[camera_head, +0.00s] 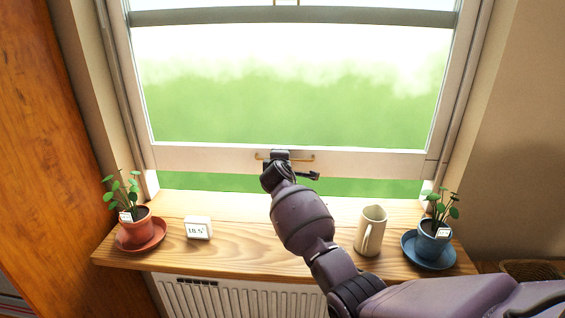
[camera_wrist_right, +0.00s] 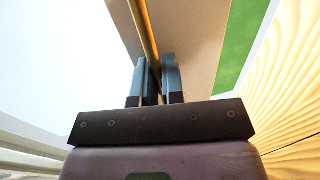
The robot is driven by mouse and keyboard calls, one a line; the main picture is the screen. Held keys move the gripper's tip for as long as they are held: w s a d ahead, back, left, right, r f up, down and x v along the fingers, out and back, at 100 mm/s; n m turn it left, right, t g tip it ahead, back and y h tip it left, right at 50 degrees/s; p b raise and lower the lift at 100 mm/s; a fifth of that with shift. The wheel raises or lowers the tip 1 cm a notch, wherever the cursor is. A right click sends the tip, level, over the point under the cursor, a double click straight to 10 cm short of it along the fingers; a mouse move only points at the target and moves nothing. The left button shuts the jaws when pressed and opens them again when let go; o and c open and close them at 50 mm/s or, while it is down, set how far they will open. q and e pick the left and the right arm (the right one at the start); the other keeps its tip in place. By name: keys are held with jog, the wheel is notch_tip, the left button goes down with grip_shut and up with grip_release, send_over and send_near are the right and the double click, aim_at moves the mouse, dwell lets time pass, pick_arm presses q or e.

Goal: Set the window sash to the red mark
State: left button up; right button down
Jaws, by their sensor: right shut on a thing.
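The window sash (camera_head: 370,163) is a white-framed pane, raised a little, with a strip of green showing between its bottom rail and the wooden sill (camera_head: 240,245). A brass bar handle (camera_head: 305,157) runs along the bottom rail. My right gripper (camera_head: 279,156) is at the handle's middle. In the right wrist view its two dark fingers (camera_wrist_right: 155,82) are shut around the brass handle (camera_wrist_right: 147,35), in front of the sash rail (camera_wrist_right: 195,30). I see no red mark; my arm hides part of the sill and the gap. My left gripper is not in view.
A radiator (camera_head: 230,297) is below. A wooden panel (camera_head: 45,150) stands at left.

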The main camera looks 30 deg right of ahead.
jog(key=c, duration=1.3)
grip_release()
jog(key=shift+o, duration=0.2)
jog(key=v, duration=1)
jog(key=shift+s+a, duration=0.25)
jog(key=shift+s, duration=0.05)
